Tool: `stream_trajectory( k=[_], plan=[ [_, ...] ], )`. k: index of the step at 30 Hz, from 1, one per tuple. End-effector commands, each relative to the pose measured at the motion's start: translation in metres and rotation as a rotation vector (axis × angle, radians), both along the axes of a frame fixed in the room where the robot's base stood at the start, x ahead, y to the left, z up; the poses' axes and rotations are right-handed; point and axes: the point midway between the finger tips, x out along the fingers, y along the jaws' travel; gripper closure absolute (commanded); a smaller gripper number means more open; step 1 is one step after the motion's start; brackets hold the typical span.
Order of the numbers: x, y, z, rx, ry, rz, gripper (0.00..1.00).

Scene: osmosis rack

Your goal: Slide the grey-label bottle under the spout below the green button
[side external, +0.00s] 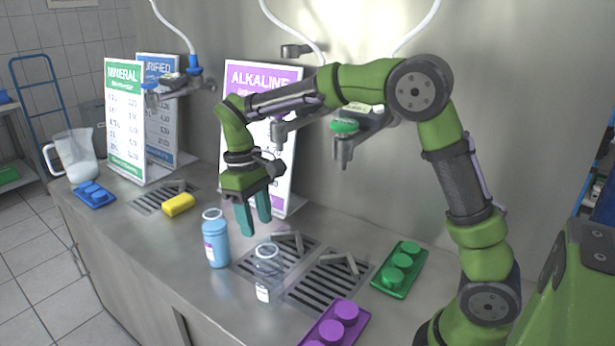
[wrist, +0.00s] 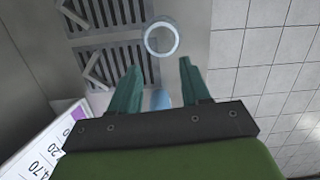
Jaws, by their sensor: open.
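The clear bottle (side external: 268,270) with a pale grey label stands upright on the counter, at the front edge of the drain grates. A round clear rim (wrist: 161,38), apparently its top, shows in the wrist view. My gripper (side external: 256,226) is open and empty, pointing down above the counter behind the bottles.
A green tray (side external: 388,287) and a purple tray (side external: 312,341) hold caps at the right. The purple ALKALINE sign (side external: 262,78) stands behind my gripper. A yellow sponge (side external: 178,205), blue tray (side external: 97,205) and pitcher (side external: 78,160) are at the left.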

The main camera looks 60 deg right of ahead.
Motion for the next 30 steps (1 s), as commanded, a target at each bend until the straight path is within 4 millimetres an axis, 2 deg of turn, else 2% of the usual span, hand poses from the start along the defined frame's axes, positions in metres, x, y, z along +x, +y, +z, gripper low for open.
stream_trajectory(
  k=[1, 6, 12, 30],
  plan=[
    [0.010, 0.003, -0.016, -0.012, 0.048, 0.020, 0.53],
    [0.032, 0.012, -0.059, -0.044, 0.176, 0.076, 0.53],
    [0.043, 0.018, -0.095, -0.066, 0.269, 0.110, 0.53],
    [0.040, 0.019, -0.129, -0.069, 0.290, 0.116, 0.53]
  ],
)
